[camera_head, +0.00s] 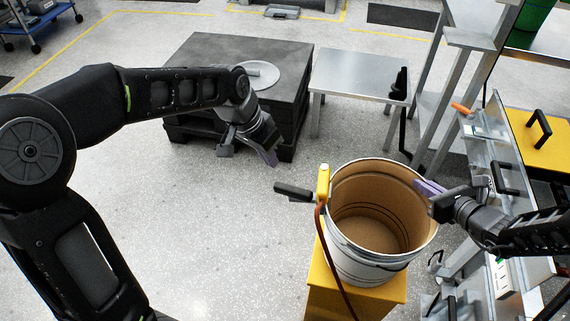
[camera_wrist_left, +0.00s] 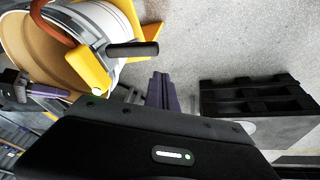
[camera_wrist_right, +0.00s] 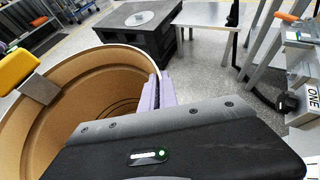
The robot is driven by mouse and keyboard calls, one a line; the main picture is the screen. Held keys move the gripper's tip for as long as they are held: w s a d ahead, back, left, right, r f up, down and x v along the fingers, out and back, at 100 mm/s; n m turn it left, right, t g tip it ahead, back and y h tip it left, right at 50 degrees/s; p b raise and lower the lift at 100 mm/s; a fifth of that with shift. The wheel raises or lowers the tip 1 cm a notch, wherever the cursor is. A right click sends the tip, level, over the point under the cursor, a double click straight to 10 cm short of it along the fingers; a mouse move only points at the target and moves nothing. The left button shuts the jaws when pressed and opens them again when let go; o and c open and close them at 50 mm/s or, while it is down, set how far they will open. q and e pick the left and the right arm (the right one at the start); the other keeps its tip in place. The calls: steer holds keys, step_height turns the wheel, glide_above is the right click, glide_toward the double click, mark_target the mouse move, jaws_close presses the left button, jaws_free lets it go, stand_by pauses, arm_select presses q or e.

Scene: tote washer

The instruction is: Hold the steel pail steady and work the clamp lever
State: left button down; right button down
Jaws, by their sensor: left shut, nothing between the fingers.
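The steel pail (camera_head: 365,262), pale outside and tan inside, stands upright on a yellow stand (camera_head: 325,297). A yellow clamp (camera_head: 323,184) sits at its left rim, and the clamp's black lever (camera_head: 293,191) sticks out to the left. My left gripper (camera_head: 271,157) is shut and empty, up and left of the lever and apart from it. In the left wrist view its fingers (camera_wrist_left: 162,85) are together beside the lever (camera_wrist_left: 132,49). My right gripper (camera_head: 428,187) is at the pail's right rim. In the right wrist view its fingers (camera_wrist_right: 158,92) appear closed on that rim.
A red-brown hose (camera_head: 324,245) runs down from the clamp in front of the pail. A dark pallet block (camera_head: 215,60) with a round grey lid (camera_head: 258,74) and a steel table (camera_head: 362,78) stand behind. Metal framework (camera_head: 490,130) crowds the right. Floor at left centre is clear.

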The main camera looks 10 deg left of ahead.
steer(key=shift+s+f, duration=0.2)
steer(key=shift+f, duration=0.15)
arm_select(q)
steer(key=v, duration=0.4)
steer(key=shift+d, duration=0.1)
arm_select(e)
steer(key=c, duration=1.6)
jaws_free()
steer(key=shift+o, duration=0.2)
steer(key=shift+s, duration=0.1)
steer(key=shift+s+d+r, duration=0.15)
steer(key=shift+d+r, duration=0.05)
steer(key=shift+d, duration=0.05)
steer(key=v, duration=1.1)
steer(key=shift+r, duration=0.3)
